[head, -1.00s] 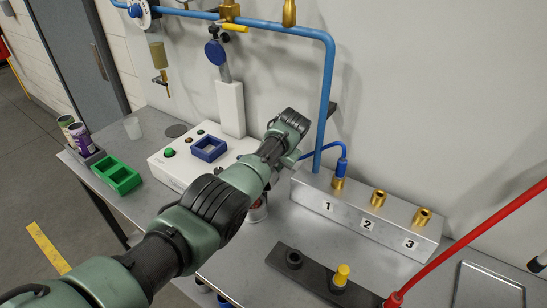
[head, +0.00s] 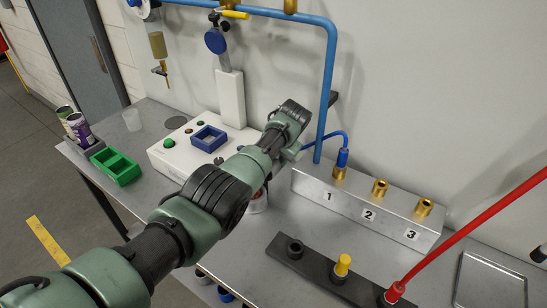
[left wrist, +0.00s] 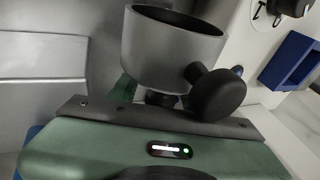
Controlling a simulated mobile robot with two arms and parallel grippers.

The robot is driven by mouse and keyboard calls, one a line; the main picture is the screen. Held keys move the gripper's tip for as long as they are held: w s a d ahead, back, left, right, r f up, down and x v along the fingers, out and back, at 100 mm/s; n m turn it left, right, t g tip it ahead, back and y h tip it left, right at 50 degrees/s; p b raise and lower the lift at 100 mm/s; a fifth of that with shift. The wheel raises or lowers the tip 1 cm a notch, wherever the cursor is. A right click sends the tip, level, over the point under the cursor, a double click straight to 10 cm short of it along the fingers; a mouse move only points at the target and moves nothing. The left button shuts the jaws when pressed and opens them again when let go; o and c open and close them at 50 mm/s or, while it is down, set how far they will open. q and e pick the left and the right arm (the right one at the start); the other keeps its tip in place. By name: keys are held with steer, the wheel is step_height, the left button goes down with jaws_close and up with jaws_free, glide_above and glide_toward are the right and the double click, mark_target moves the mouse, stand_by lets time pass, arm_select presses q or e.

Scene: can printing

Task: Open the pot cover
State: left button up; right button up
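A grey metal pot (left wrist: 172,48) stands close in front of my left gripper in the left wrist view. Its round rim is at the top and its inside looks dark. A black round knob (left wrist: 218,96) sticks out at its lower right. The green body of my left gripper (left wrist: 165,128) fills the bottom of that view; its fingertips are hidden, so I cannot tell whether it touches the pot. I cannot make out a separate cover. In the head view my left arm reaches from lower left over the bench, hiding its gripper and the pot. My right gripper is not in view.
A white machine (head: 172,155) with a blue square frame (head: 208,138) stands behind my arm. A metal block (head: 365,212) numbered 1 to 3 and a dark strip (head: 320,272) with a yellow plug (head: 343,265) lie right. A green tray (head: 115,167) is left. A red hose (head: 465,230) crosses the right.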

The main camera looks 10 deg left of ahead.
arm_select(q)
steer(key=shift+r, duration=0.1)
steer(key=shift+v, duration=0.8)
steer(key=v, duration=0.6)
steer(key=shift+d+r, duration=0.1)
steer(key=d+r+p, duration=0.3)
steer(key=r+p, duration=0.4)
steer(key=r, duration=0.1)
steer(key=shift+s+d+p, duration=0.2)
steer(key=shift+d+p, duration=0.05)
steer(key=shift+p, duration=0.05)
